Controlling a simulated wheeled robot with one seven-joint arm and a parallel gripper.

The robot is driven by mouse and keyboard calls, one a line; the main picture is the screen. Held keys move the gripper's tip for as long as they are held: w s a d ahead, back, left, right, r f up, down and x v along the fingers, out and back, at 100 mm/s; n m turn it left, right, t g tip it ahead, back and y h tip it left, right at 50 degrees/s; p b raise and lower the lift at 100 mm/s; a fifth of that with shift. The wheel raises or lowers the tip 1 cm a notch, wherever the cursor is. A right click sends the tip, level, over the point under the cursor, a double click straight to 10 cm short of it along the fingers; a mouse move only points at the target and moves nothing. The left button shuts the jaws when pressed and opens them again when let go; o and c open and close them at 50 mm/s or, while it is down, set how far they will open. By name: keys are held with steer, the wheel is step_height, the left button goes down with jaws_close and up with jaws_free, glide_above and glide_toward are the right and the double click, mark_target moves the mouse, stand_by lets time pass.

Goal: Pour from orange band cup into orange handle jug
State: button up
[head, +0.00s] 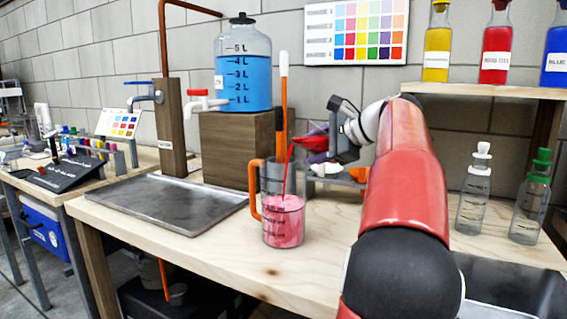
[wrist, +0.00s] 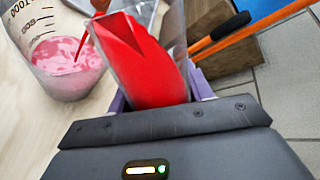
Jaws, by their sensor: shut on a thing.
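The orange handle jug (head: 283,215) stands upright on the wooden bench, with pink liquid in its lower part. My gripper (head: 318,141) is shut on a clear cup of red liquid (wrist: 148,65), tilted above the jug's right side. A thin red stream runs from the cup down into the jug. In the wrist view the jug (wrist: 68,62) is at upper left, with the stream falling into its pink liquid. The cup's orange band cannot be made out.
A blue water tank (head: 243,75) stands on a wooden block behind the jug. A metal tray (head: 165,200) lies to the left. Two clear bottles (head: 473,200) stand at the right. An orange stick (head: 284,95) rises behind the jug. The bench front is clear.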

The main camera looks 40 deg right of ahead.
steer(key=shift+r, duration=0.25)
stand_by(0.6)
steer(key=shift+d+f+n+h+b, duration=0.1)
steer(key=shift+n+h+b, duration=0.3)
steer(key=shift+n+b, duration=0.15)
stand_by(0.7)
